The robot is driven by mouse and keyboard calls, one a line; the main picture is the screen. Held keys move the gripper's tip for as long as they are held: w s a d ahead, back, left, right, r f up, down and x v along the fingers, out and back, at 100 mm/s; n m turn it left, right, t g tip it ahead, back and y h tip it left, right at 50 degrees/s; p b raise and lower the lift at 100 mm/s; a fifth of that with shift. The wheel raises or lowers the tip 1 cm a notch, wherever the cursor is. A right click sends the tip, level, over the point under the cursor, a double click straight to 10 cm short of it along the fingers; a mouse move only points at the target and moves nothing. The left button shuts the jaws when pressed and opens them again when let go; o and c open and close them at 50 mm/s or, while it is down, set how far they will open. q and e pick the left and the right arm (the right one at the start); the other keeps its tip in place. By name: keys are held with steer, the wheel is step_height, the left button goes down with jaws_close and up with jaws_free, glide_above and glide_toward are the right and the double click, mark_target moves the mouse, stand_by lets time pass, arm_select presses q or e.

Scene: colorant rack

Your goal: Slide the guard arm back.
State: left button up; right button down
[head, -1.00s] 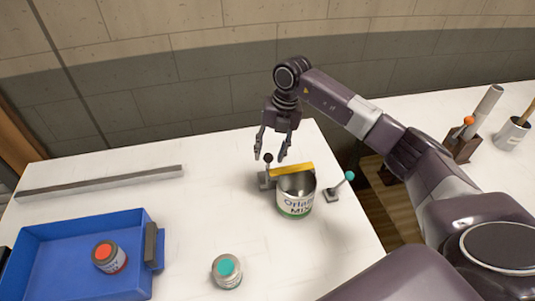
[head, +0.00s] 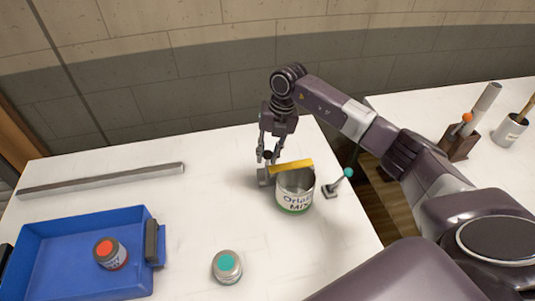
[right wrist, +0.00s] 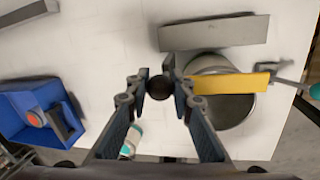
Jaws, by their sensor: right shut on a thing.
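The guard arm is a yellow bar (head: 292,166) lying across the top of a metal can labelled "Orlas Mix" (head: 294,197). It also shows over the can's mouth in the right wrist view (right wrist: 231,83). At its left end is a grey post (head: 264,178) with a dark round knob (right wrist: 159,87). My right gripper (head: 268,157) points down at this post and is shut on the dark knob, with a finger on each side of it. My left gripper is not in view.
A teal-knobbed lever (head: 340,182) stands right of the can. A teal-topped tin (head: 227,267) stands in front. A blue tray (head: 65,245) holding a red-topped tin (head: 109,254) is at left. A grey bar (head: 100,180) lies behind the tray; the table between is clear.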

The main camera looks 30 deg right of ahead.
steer(key=shift+w, duration=0.1)
steer(key=shift+w+d+f+b, duration=0.1)
steer(key=shift+w+b, duration=0.25)
steer(key=shift+b, duration=0.1)
steer(key=w+b, duration=0.1)
steer(key=w+d+b, duration=0.1)
steer(key=w, duration=0.1)
steer(key=shift+w, duration=0.15)
steer(key=c, duration=1.7)
jaws_free()
steer(key=shift+o, duration=0.2)
steer(key=shift+r, duration=0.25)
